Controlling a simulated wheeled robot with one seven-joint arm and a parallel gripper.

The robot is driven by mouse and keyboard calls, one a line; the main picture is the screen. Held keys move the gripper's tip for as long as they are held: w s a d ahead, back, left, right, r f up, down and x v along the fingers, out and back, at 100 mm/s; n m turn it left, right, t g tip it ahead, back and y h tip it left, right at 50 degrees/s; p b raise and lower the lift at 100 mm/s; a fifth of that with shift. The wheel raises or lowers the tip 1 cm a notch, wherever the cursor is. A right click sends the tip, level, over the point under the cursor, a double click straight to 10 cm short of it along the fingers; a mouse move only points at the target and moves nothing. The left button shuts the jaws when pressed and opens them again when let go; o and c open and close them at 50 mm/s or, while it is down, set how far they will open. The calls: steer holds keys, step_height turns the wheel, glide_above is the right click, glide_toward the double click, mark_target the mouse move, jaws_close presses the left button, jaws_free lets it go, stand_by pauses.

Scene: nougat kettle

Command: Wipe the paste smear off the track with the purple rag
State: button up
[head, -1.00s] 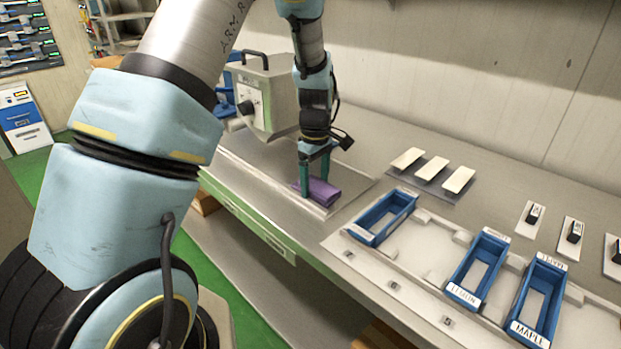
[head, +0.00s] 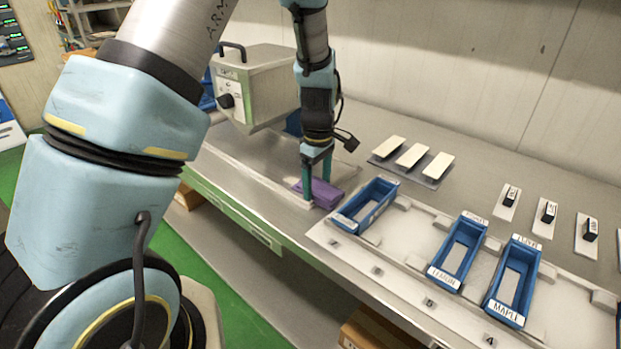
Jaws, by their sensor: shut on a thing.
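The purple rag (head: 325,194) is bunched on the grey bench, just left of the nearest blue tray. My gripper (head: 317,190) points down and is shut on the rag, with its green fingers on either side of it. The rag appears to rest on the bench surface. The pale track (head: 395,248) with numbered slots runs along the bench front to the right of the rag. I cannot make out a paste smear on it.
A boxy grey machine (head: 262,85) stands behind to the left. White strips (head: 411,156) and small black-topped blocks (head: 547,211) lie behind the track.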

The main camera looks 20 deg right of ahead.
steer(key=shift+s+d+f, duration=0.1)
steer(key=shift+s+d, duration=0.1)
steer(key=shift+s, duration=0.3)
steer(key=shift+r+p, duration=0.5)
steer(key=shift+c, duration=0.6)
steer(key=shift+r+p, duration=2.1)
steer(key=shift+r, duration=0.45)
steer(key=shift+r, duration=0.1)
steer(key=shift+r+p, duration=0.55)
steer(key=shift+r, duration=0.9)
